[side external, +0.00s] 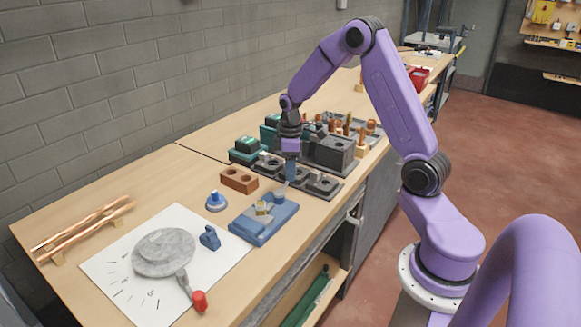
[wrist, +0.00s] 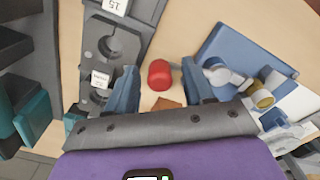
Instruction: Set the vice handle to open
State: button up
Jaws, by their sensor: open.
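The blue vice (side external: 263,222) sits on the bench with a brass-coloured round part on top. It also shows at the right of the wrist view as a blue plate (wrist: 225,45). A pale grey lever (wrist: 222,76) lies on it. A red knob (wrist: 160,75) shows between my fingers in the wrist view; it looks like the lever's end, but my right finger hides any link. My gripper (side external: 290,183) points down beside the vice, by its back corner. It is open, with a finger on each side of the knob (wrist: 161,86); contact cannot be told.
Grey fixture blocks (side external: 322,184) stand close right of my gripper. A brown block with holes (side external: 239,180) and a blue round piece (side external: 215,201) lie left. A grey disc with a red-tipped lever (side external: 165,252) lies on white paper. Copper pipes (side external: 85,228) lie far left.

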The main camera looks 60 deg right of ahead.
grip_shut()
jog(key=shift+w, duration=0.1)
jog(key=w+n, duration=0.1)
jog(key=n, duration=0.1)
jog(key=w+a+n, duration=0.1)
jog(key=shift+w+n, duration=0.25)
jog(key=shift+n, duration=0.15)
jog(key=shift+w+a+n, duration=0.35)
jog(key=shift+w+n, duration=0.1)
jog(key=shift+n, duration=0.3)
jog(key=shift+w+a+n, duration=0.3)
jog(key=shift+w+n, duration=0.1)
jog(key=shift+n, duration=0.35)
jog(key=shift+r, duration=0.1)
grip_release()
